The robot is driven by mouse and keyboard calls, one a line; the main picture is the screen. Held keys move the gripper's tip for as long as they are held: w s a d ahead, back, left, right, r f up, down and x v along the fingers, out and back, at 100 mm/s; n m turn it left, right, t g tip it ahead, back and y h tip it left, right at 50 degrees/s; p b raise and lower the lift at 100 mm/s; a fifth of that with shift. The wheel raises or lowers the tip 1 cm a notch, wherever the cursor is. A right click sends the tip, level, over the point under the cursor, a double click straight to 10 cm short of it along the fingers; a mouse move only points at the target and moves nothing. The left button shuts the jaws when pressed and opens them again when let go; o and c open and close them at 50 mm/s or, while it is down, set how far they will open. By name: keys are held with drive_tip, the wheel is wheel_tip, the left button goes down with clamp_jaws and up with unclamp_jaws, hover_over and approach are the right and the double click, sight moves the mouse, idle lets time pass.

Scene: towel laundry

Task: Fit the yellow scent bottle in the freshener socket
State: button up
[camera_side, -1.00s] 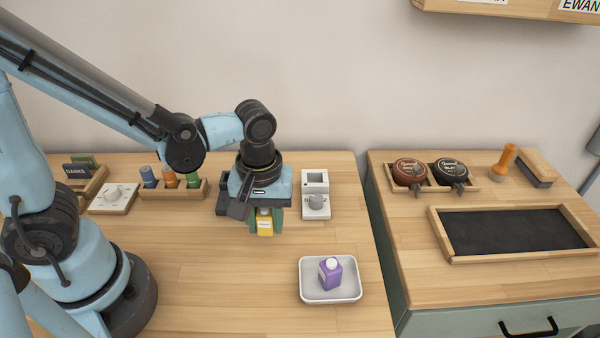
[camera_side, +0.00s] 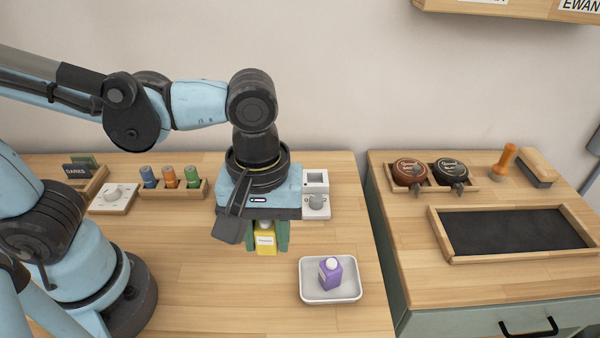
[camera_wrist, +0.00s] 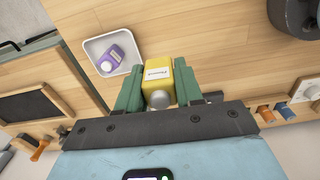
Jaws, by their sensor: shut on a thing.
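The yellow scent bottle (camera_side: 265,243) is upright between the green fingers of my gripper (camera_side: 266,234), which is shut on it. In the wrist view the yellow bottle (camera_wrist: 158,78) shows between both fingers, its grey cap towards the camera. Whether it touches the table is hard to tell. The white freshener unit (camera_side: 316,195) is at the back right of my gripper, with a square opening at its top and a grey round part below. My gripper partly covers its left side.
A purple bottle (camera_side: 330,273) stands in a white tray (camera_side: 352,294) at the front right. A wooden rack (camera_side: 190,193) with several coloured bottles is at the left, beside a white dial box (camera_side: 113,198). The table's front middle is clear. A separate counter (camera_side: 415,235) is at right.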

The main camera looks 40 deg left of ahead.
drive_tip(key=w+a+f, duration=0.1)
drive_tip(key=w+a, duration=0.2)
drive_tip(key=w, duration=0.4)
drive_tip(key=w+a+f, duration=0.1)
drive_tip(key=w+a, duration=0.3)
drive_tip(key=w, duration=0.4)
drive_tip(key=w+a+f, duration=0.1)
drive_tip(key=w+a, duration=0.3)
drive_tip(key=w, duration=0.4)
drive_tip(key=shift+a+f, duration=0.25)
drive_tip(key=shift+f, duration=0.1)
drive_tip(key=shift+s+f, duration=0.1)
drive_tip(key=shift+f, duration=1.65)
drive_tip(key=shift+f, duration=0.55)
drive_tip(key=o, duration=1.1)
drive_tip(key=shift+o, duration=0.4)
drive_tip(key=o, duration=0.4)
